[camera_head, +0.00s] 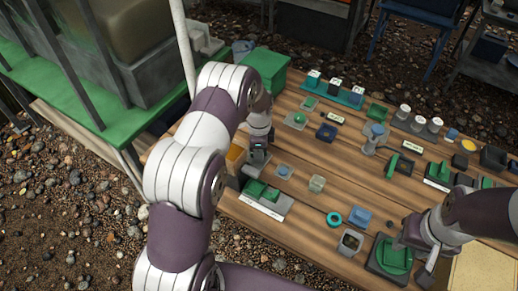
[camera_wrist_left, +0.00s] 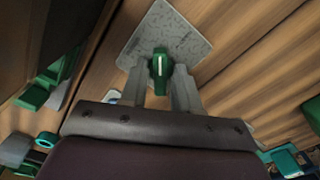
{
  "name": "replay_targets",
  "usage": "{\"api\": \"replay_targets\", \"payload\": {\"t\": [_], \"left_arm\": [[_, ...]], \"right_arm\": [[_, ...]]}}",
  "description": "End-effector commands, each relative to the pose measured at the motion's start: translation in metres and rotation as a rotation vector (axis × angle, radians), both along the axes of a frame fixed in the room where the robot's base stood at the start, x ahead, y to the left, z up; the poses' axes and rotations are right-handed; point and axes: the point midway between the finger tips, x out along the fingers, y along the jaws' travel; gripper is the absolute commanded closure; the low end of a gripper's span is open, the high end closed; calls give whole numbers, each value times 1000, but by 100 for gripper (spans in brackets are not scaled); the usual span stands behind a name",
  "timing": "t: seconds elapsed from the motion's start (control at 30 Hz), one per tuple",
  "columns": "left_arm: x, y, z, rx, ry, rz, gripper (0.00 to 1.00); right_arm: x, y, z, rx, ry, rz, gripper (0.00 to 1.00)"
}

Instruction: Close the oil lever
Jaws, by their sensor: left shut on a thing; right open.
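A small green lever (camera_wrist_left: 160,68) with a white stripe stands on a speckled grey plate (camera_wrist_left: 140,38) in the left wrist view. I can read no oil label on it. My left gripper (camera_wrist_left: 163,88) is shut on this lever, with one finger on each side. In the head view my left gripper (camera_head: 258,160) is low over the table's left part, and the lever is hidden there. My right gripper (camera_head: 412,243) is open near the front right, close to a round green part on a dark base (camera_head: 392,258).
The wooden table (camera_head: 310,205) carries many small fixtures. A grey plate with green blocks (camera_head: 265,199) is just in front of my left gripper. A green box (camera_head: 265,68) and a teal rack (camera_head: 333,92) are at the back. A pale post (camera_head: 184,45) stands beside my left arm.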

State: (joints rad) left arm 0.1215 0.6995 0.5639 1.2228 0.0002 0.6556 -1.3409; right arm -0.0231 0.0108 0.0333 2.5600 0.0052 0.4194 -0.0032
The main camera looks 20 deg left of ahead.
Motion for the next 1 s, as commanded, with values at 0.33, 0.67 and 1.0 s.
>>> {"api": "replay_targets", "payload": {"t": [0.33, 0.67, 1.0], "left_arm": [[1, 0, 1, 1, -2, 98, 99], [1, 1, 1, 1, -2, 107, 99], [0, 0, 1, 0, -1, 106, 43]], "right_arm": [[0, 0, 3, 0, 0, 0, 57], [0, 0, 3, 0, 0, 0, 57], [0, 0, 3, 0, 0, 0, 57]]}}
